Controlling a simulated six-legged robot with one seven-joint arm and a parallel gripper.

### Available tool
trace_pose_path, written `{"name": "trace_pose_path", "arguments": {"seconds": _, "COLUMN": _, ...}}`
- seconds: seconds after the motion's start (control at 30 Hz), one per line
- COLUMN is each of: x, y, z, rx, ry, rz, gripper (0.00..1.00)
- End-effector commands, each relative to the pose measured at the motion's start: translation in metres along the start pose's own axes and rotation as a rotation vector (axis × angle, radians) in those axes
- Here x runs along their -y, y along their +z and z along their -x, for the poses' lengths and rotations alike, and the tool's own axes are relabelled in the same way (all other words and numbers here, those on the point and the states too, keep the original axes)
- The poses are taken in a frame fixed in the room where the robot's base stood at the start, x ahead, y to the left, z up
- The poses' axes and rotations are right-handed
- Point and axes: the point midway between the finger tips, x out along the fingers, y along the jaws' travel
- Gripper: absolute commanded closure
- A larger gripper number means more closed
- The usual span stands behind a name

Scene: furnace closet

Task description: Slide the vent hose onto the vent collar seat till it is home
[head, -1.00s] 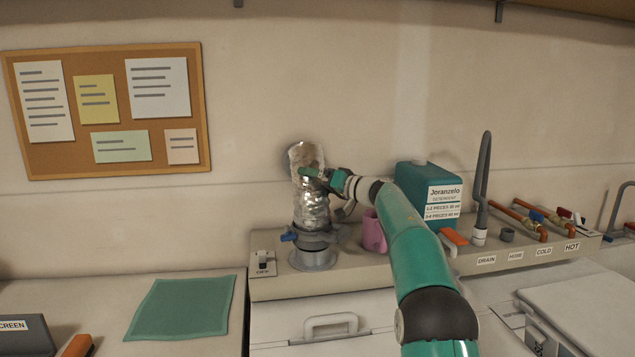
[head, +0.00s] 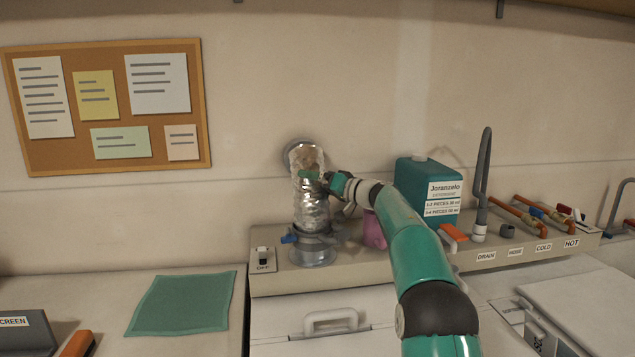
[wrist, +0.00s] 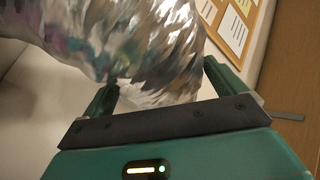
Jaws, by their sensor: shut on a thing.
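The vent hose (head: 312,209) is a crinkled silver foil tube standing nearly upright on the ledge. My gripper (head: 318,177) is shut on its upper part, reaching in from the right. In the wrist view the foil (wrist: 150,50) fills the space between the two green fingers of my gripper (wrist: 158,88). At the hose's lower end is a dark band with a blue tab (head: 289,239). Directly below is a round grey collar seat (head: 313,258) on the ledge. The hose covers the collar's top, so I cannot tell how far it sits on it.
A round grey ring (head: 291,152) on the wall is partly behind the hose top. A pink cup (head: 373,232) stands close right of the hose, under my arm. A teal detergent jug (head: 420,180) stands farther right. An OFF switch (head: 262,258) is to the left.

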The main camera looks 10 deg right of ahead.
Motion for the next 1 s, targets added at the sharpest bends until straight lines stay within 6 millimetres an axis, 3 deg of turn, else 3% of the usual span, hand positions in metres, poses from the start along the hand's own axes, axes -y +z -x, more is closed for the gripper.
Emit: {"name": "trace_pose_path", "arguments": {"seconds": 1.0, "x": -0.013, "y": 0.018, "z": 0.0, "rx": -0.001, "ry": -0.001, "rz": 0.0, "gripper": 0.34}}
